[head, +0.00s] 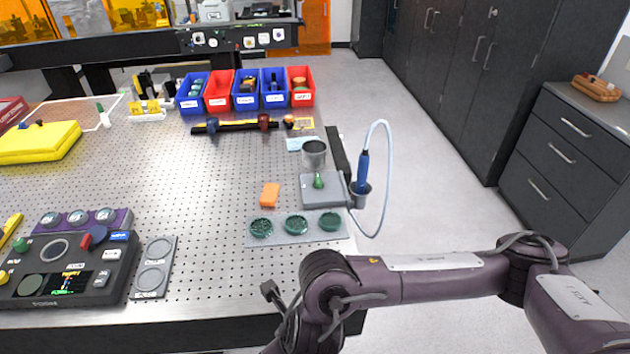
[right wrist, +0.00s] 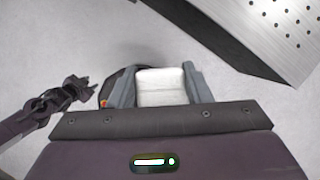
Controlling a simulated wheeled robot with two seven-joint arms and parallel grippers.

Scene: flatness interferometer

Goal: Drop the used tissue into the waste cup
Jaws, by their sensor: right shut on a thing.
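My right gripper (right wrist: 155,82) is shut on a white, folded-looking tissue (right wrist: 162,87), which sits between its two grey fingers over the floor, off the table's edge. In the head view my right arm crosses the lower right, and its gripper does not show. A grey metal cup (head: 314,154), likely the waste cup, stands upright near the right edge of the table, well beyond my arm. Its inside is too small to make out. My left gripper cannot be made out in either view.
A blue-handled tool (head: 362,172) with a looping hose stands beside a grey block (head: 322,190). A mat (head: 285,240) with green dishes and an orange block (head: 270,195) lie nearer. Coloured bins (head: 246,100) stand behind. The perforated tabletop (head: 190,180) has clear room at its middle.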

